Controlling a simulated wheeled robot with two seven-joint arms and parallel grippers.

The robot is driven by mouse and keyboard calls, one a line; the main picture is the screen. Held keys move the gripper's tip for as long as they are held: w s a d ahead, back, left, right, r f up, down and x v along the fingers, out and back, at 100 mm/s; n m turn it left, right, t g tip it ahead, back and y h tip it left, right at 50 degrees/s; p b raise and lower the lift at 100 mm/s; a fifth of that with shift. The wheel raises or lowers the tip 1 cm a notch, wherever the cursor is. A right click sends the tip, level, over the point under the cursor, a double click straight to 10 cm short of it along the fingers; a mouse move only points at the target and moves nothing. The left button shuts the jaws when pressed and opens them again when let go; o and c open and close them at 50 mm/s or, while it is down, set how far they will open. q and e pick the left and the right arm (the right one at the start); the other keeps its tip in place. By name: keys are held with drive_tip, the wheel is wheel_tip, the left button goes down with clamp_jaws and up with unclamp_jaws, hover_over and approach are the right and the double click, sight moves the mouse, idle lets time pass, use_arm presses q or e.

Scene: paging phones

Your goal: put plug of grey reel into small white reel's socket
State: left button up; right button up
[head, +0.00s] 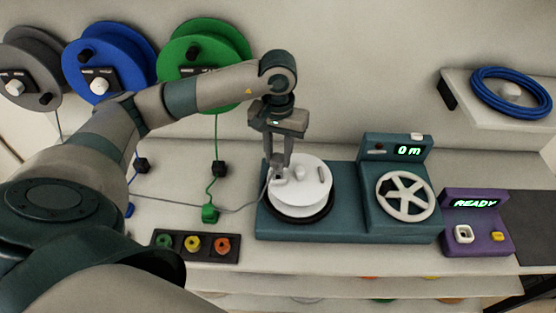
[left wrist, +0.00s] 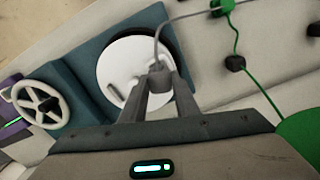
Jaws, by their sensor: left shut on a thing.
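The grey reel (head: 32,70) hangs on the wall at the far left. Its thin grey cord runs down behind my arm and across the table to the grey plug (left wrist: 158,76). My left gripper (head: 278,176) is shut on this plug, over the left part of the small white reel (head: 302,200). The white reel also shows in the left wrist view (left wrist: 125,62), with a small grey peg on its top. Its socket is hidden by the plug and fingers, and I cannot tell whether the plug is inside it. My right gripper is in no view.
The white reel sits on a teal machine (head: 345,225) with a handwheel (head: 405,196) and a "0 m" display. A purple READY box (head: 480,222) stands to the right. Blue (head: 110,62) and green (head: 205,52) wall reels hang left. A green plug (head: 210,213) lies near a button strip (head: 195,245).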

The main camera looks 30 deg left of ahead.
sight(278, 157)
use_arm(q)
drive_tip(key=shift+f+p, duration=0.6)
drive_tip(key=shift+f, duration=0.9)
drive_tip(key=shift+f, duration=0.1)
drive_tip(key=shift+f+b, duration=0.2)
drive_tip(key=shift+b, duration=0.15)
drive_tip(key=o, duration=0.9)
drive_tip(key=shift+r, duration=0.1)
